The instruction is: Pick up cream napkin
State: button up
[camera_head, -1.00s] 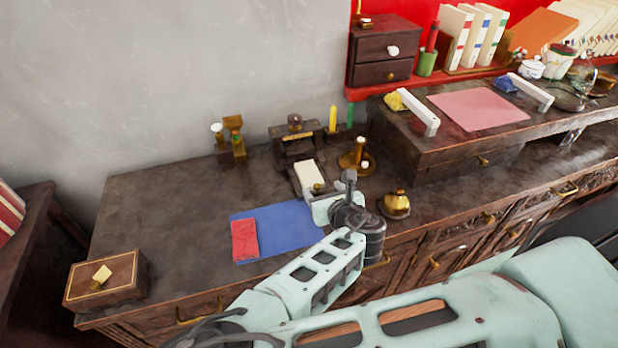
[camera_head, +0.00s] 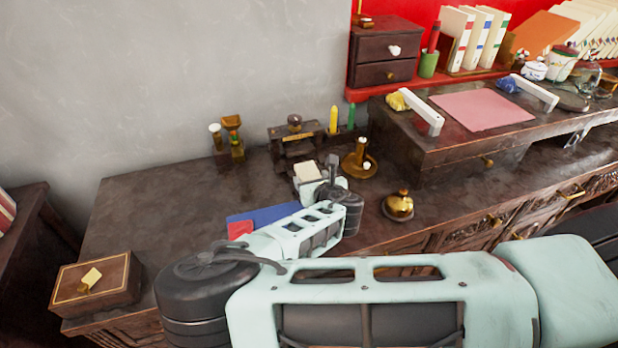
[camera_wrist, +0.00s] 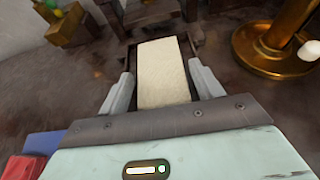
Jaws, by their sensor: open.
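The cream napkin (camera_head: 306,170) is a pale flat block in a dark wooden holder at the back of the desk. In the wrist view the napkin (camera_wrist: 163,72) stretches away from me between my two fingers. My gripper (camera_wrist: 165,84) is open, with one finger on each side of the napkin's near part. Small gaps show between the fingers and the napkin. The napkin's near end is cut off by my gripper's body in the wrist view.
A brass candlestick (camera_head: 360,162) stands right of the holder; its base (camera_wrist: 270,58) is close in the wrist view. A brass bell (camera_head: 398,206) is nearer right. Brass-and-wood stamps (camera_head: 232,138) stand left.

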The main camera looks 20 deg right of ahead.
jog(key=shift+c, duration=0.3)
jog(key=c, duration=0.7)
jog(key=shift+r, duration=0.1)
